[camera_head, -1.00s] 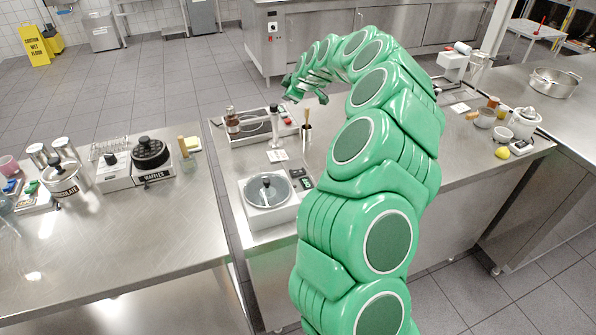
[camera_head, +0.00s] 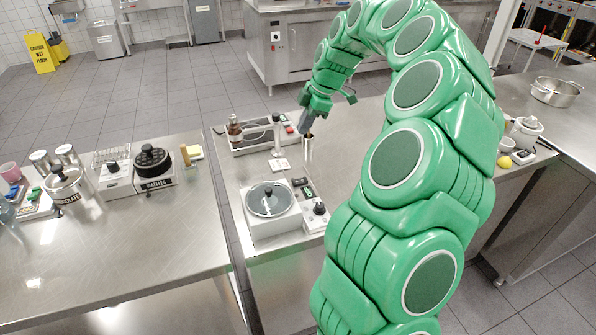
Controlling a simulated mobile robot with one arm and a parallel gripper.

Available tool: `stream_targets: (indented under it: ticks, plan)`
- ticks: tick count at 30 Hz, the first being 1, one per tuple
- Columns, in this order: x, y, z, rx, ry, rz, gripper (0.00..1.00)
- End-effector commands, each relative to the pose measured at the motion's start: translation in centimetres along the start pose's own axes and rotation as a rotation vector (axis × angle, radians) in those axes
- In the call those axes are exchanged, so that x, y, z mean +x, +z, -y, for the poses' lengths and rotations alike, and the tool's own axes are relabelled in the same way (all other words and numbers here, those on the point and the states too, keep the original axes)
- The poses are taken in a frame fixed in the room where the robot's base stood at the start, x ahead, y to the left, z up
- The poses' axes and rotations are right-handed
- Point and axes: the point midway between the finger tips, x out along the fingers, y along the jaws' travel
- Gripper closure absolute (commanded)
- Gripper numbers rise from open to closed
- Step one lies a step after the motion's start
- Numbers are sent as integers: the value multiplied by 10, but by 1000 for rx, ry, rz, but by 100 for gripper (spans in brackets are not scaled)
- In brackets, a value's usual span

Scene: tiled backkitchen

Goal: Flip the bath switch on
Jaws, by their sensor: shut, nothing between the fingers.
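A white box-shaped unit with a round steel-and-glass lid (camera_head: 270,200), which looks like the bath, stands near the left end of the middle steel counter. Beside its right side are a small dark panel with a green display (camera_head: 304,190) and a box with a black knob (camera_head: 319,208). I cannot tell which small part is the bath switch or how it is set. My green arm arches over the counter from the right. My gripper (camera_head: 307,128) points down beyond the bath, shut and empty, close to a slim steel holder with a brown tip (camera_head: 308,148); contact cannot be told.
A flat unit with a brown bottle (camera_head: 234,130) lies behind the bath, with a white stand (camera_head: 277,140) near it. A gap separates the left counter (camera_head: 120,235), which bears a waffle maker (camera_head: 153,162).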

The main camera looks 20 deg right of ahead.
Motion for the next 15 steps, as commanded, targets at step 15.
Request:
stream_targets:
  ticks: [15]
  plan:
    - [-23,-2,50,-71,-150,-2,100]
